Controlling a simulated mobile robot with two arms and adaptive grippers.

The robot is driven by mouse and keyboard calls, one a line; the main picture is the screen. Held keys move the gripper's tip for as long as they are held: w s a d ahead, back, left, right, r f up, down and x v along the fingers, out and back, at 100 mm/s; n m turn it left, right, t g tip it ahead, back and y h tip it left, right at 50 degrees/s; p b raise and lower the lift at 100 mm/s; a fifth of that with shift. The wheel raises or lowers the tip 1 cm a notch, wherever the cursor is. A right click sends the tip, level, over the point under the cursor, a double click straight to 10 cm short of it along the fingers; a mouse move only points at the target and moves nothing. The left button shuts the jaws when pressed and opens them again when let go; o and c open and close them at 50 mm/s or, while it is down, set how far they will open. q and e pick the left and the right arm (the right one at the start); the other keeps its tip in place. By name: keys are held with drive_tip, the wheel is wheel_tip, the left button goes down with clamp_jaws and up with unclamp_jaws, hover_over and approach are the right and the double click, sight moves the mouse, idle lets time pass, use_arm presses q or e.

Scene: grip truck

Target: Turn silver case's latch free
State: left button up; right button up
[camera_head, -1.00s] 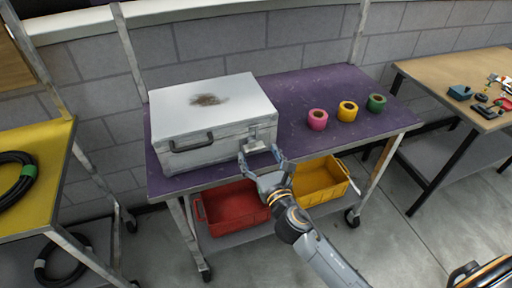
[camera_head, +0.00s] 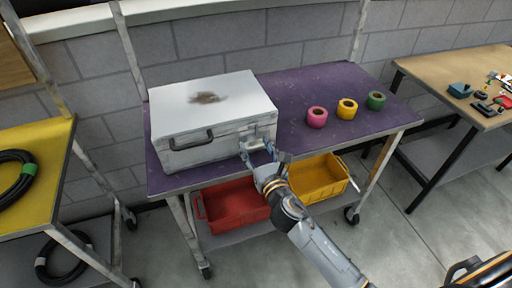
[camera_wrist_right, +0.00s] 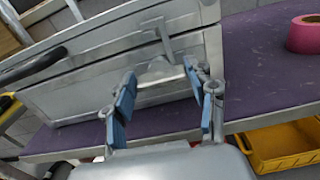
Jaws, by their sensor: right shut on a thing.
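The silver case (camera_head: 212,118) stands shut on the purple tabletop of a cart, with a rusty brown patch on its lid and a dark handle on its front. Its latch (camera_head: 256,143) is on the front near the right corner. In the right wrist view the latch (camera_wrist_right: 160,72) is a grey metal piece, with a thin bar rising above it. My right gripper (camera_head: 259,154) is at the case front, shut on the latch. Its blue-padded fingers (camera_wrist_right: 162,92) stand on either side of the latch in the wrist view; the exact contact is hard to see. My left gripper is out of view.
Pink (camera_head: 316,117), yellow (camera_head: 347,109) and green (camera_head: 376,101) tape rolls stand on the purple top (camera_head: 308,88), right of the case. Red (camera_head: 236,210) and yellow (camera_head: 318,182) bins sit on the lower shelf. A yellow table and a wooden table flank the cart.

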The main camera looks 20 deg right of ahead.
drive_tip(key=m, duration=0.8)
drive_tip(key=shift+d+m, duration=0.15)
drive_tip(key=shift+m, duration=0.25)
drive_tip(key=m, duration=0.4)
drive_tip(key=shift+f, duration=0.1)
drive_tip(key=shift+f+m, duration=0.1)
drive_tip(key=shift+m, duration=2.3)
drive_tip(key=o, duration=1.2)
drive_tip(key=shift+c, duration=0.2)
